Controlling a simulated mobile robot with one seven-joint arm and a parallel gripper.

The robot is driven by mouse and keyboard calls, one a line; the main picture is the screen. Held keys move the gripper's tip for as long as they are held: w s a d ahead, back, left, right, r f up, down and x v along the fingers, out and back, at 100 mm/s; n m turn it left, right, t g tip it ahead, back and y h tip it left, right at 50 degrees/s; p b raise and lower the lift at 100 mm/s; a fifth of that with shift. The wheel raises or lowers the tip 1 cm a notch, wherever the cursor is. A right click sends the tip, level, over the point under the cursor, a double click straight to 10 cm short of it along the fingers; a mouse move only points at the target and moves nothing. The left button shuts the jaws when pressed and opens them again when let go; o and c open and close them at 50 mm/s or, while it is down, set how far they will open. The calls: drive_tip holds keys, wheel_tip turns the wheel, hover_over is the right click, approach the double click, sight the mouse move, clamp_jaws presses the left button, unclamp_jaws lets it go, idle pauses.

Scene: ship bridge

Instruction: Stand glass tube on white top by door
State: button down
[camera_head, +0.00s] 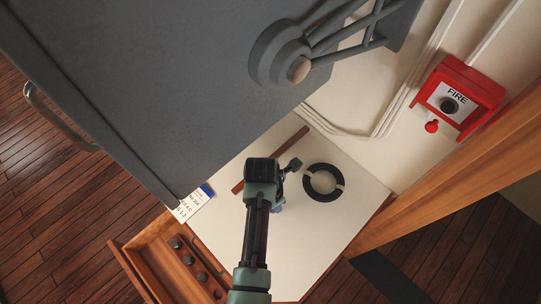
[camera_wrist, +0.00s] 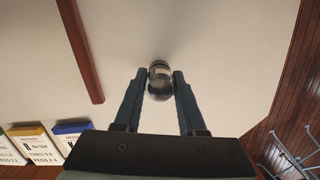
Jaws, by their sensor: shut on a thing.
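The glass tube (camera_wrist: 160,76) is a small clear, dark-shaded piece between my fingertips in the wrist view, seen nearly end-on. My gripper (camera_wrist: 159,84) is shut on it. In the head view my gripper (camera_head: 279,196) is over the white top (camera_head: 317,235), and the tube is hidden or too small to make out. The white top also fills most of the wrist view (camera_wrist: 225,60) behind the tube. I cannot tell whether the tube touches the top. The large grey door (camera_head: 180,90) stands at the upper left, beside the top.
A black ring (camera_head: 323,196) lies right of my gripper on the top. A brown strip (camera_head: 292,139) lies behind it. Label cards (camera_head: 195,203) are at the left edge, near an open wooden drawer (camera_head: 150,265). A red fire box (camera_head: 458,98) is on the wall.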

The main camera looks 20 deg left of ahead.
drive_tip(key=shift+w+d+f, duration=0.2)
drive_tip(key=shift+w, duration=0.05)
drive_tip(key=c, duration=0.8)
unclamp_jaws()
drive_tip(key=shift+a, duration=0.1)
drive_tip(key=shift+c, duration=0.2)
drive_tip(key=o, duration=0.4)
drive_tip(key=shift+s+a, duration=0.1)
drive_tip(key=shift+s, duration=0.05)
drive_tip(key=shift+c, duration=0.2)
drive_tip(key=r, duration=0.8)
drive_tip(key=s+r, duration=0.1)
drive_tip(key=r, duration=0.3)
drive_tip(key=shift+a+r+b, duration=0.15)
drive_tip(key=shift+a+b, duration=0.15)
